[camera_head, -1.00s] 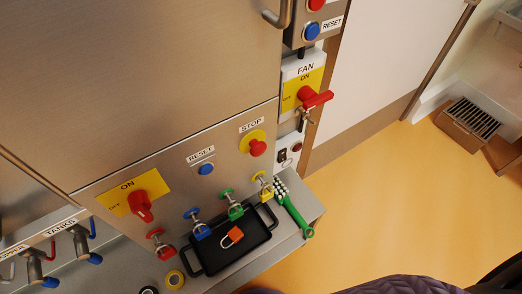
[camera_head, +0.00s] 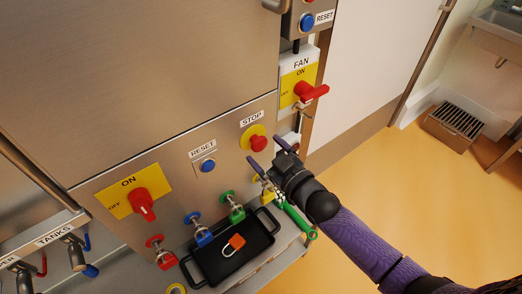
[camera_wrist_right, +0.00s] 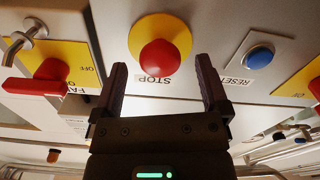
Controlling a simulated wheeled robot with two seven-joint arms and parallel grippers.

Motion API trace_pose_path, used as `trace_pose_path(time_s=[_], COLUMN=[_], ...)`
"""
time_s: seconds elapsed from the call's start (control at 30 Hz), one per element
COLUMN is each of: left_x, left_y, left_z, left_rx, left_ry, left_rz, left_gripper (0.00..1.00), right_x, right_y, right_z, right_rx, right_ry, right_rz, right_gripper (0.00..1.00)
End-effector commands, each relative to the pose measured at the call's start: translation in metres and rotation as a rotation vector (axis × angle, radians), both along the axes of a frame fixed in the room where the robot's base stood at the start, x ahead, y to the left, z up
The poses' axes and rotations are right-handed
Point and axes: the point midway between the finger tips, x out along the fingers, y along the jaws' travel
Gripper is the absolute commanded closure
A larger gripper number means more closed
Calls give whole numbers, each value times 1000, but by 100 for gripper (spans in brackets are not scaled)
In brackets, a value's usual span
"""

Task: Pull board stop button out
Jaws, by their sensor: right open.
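The board stop button is a red mushroom knob (camera_head: 258,143) on a yellow round plate, under a STOP label on the steel board. It also shows in the right wrist view (camera_wrist_right: 160,57), upside down, just beyond my fingertips and between their lines. My right gripper (camera_head: 268,154) is open and empty, a little below and in front of the button, apart from it. Its two fingers (camera_wrist_right: 168,82) stand to either side of the knob in the right wrist view. My left gripper is not in view.
A blue reset button (camera_head: 208,165) and a red rotary switch (camera_head: 142,204) are left of the stop button. A red fan switch (camera_head: 311,92) is above right. Below are a black tray (camera_head: 232,262) with an orange padlock (camera_head: 237,241) and several colored locks on the board.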

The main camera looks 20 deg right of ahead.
Motion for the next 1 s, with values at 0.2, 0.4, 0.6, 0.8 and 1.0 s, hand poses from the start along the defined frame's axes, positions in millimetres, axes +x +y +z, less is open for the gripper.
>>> trace_pose_path(time_s=[0.2,0.4,0.6,0.8,1.0], left_x=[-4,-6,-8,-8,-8], left_y=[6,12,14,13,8], left_z=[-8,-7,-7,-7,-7], left_rx=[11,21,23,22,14], left_ry=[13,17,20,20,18], left_rz=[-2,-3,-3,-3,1], left_gripper=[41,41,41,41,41], right_x=[19,21,21,21,21], right_y=[7,7,7,7,7], right_z=[-1,0,0,-1,-1], right_rx=[0,0,0,0,0], right_ry=[2,3,3,4,4], right_rz=[-1,-1,-1,-2,-2], right_gripper=[5,5,35,77,100])
